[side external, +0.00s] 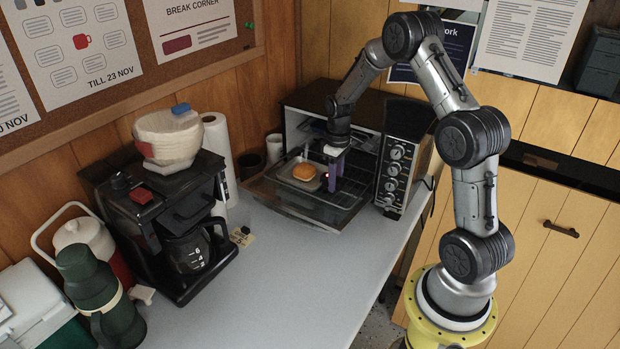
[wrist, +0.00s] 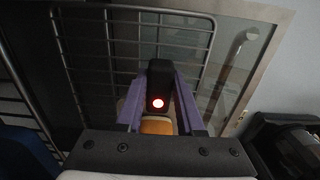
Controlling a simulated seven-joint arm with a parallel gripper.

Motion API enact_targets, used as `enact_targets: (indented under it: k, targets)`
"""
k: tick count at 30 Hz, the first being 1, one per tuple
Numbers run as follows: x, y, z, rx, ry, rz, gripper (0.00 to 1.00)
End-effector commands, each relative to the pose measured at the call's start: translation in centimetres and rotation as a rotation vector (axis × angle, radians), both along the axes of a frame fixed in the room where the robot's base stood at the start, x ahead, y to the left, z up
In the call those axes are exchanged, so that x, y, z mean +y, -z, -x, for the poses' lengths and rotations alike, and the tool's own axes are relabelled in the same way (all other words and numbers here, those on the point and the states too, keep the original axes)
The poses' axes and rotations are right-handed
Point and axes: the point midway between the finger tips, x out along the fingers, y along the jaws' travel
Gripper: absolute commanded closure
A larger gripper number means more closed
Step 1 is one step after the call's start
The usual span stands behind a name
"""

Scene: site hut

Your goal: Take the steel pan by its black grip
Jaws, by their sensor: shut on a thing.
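The small steel pan (side external: 286,173) sits at the front of the open toaster oven, over the wire rack, with a round orange-brown bun (side external: 304,172) in it. My gripper (side external: 332,178) reaches down in front of the oven opening at the pan's right side. In the wrist view, its purple fingers (wrist: 160,88) are shut on the pan's black grip (wrist: 160,78), one on each side. A glowing red spot shows on the grip's near end. Part of the bun shows below the grip; most of the pan is hidden there.
The toaster oven (side external: 397,165) has its glass door lowered. A paper towel roll (side external: 218,150) and a cup (side external: 274,149) stand to its left. A coffee maker (side external: 165,215) stands further left. The counter's (side external: 330,262) front is clear.

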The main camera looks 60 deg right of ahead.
Motion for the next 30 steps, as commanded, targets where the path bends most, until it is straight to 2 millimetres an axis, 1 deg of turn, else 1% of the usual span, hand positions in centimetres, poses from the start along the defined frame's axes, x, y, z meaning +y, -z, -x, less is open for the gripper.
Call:
enact_targets:
  k: [13, 30]
  targets:
    - [-0.1, -0.3, -0.1, -0.004, 0.000, 0.002, 1.00]
    - [-0.1, -2.8, -0.1, -0.004, 0.000, 0.003, 1.00]
